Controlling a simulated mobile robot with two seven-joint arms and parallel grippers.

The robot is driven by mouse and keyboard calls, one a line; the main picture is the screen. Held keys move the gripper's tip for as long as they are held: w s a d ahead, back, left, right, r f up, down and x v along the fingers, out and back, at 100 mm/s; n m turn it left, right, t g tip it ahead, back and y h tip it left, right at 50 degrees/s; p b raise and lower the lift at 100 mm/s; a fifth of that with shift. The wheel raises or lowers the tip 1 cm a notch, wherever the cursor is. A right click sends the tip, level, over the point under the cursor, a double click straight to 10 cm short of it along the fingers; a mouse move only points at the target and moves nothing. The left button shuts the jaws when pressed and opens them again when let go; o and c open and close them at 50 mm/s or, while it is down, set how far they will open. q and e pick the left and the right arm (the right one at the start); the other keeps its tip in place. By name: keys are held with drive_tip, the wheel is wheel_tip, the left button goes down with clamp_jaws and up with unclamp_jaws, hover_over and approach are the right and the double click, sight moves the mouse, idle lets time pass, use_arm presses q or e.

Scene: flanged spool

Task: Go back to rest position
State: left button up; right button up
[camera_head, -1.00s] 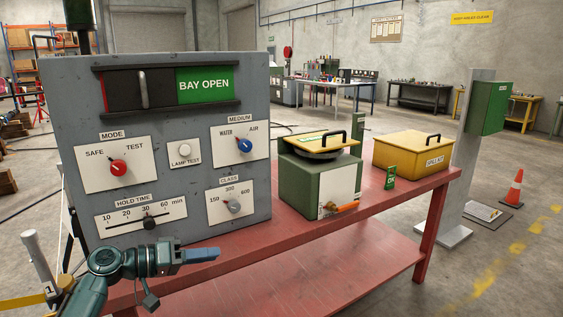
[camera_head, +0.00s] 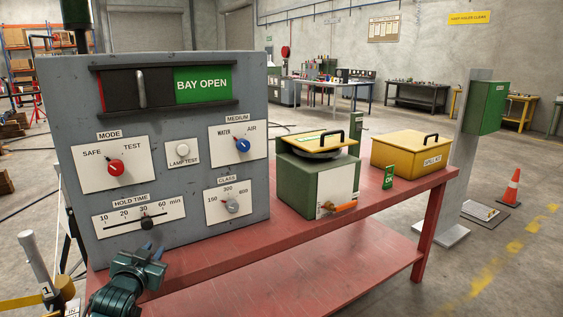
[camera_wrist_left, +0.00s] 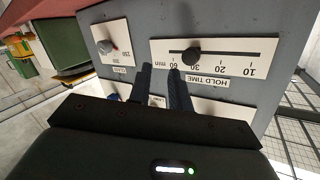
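My left gripper (camera_head: 152,248) is low at the left in the head view, in front of the lower edge of the grey control panel (camera_head: 165,195). Its two fingers are apart with nothing between them. In the left wrist view the fingers (camera_wrist_left: 159,68) point at the panel, which appears upside down near the HOLD TIME slider (camera_wrist_left: 191,56). I cannot tell the exact gap to the panel. The slider knob (camera_head: 146,223) sits near 30. The red MODE knob (camera_head: 116,168) points towards SAFE. The green sign (camera_head: 203,84) reads BAY OPEN. My right gripper is out of view.
A red bench (camera_head: 290,238) carries the panel, a green box (camera_head: 318,185) with an orange handle, a small green tag (camera_head: 389,177) and a yellow spill kit (camera_head: 411,152). A grey post (camera_head: 468,150) and a cone (camera_head: 510,188) stand right. The bench's front strip is clear.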

use_arm(q)
drive_tip(key=s+d+f+g+h, duration=0.1)
drive_tip(key=s+d+f, duration=0.4)
drive_tip(key=s+f, duration=0.25)
drive_tip(key=s+d+f+g+h, duration=0.1)
drive_tip(key=s+d+f+g, duration=0.1)
drive_tip(key=s+d+f, duration=0.45)
drive_tip(key=s+d+f+g+h, duration=0.1)
drive_tip(key=s+d+f, duration=0.1)
drive_tip(key=s, duration=0.9)
drive_tip(key=s+d+f+g+h, duration=0.1)
drive_tip(key=s+d+f, duration=0.2)
drive_tip(key=s, duration=0.7)
drive_tip(key=shift+s+d+g, duration=0.3)
drive_tip(key=shift+s+d, duration=0.1)
drive_tip(key=shift+d, duration=0.15)
drive_tip(key=shift+a+f, duration=0.1)
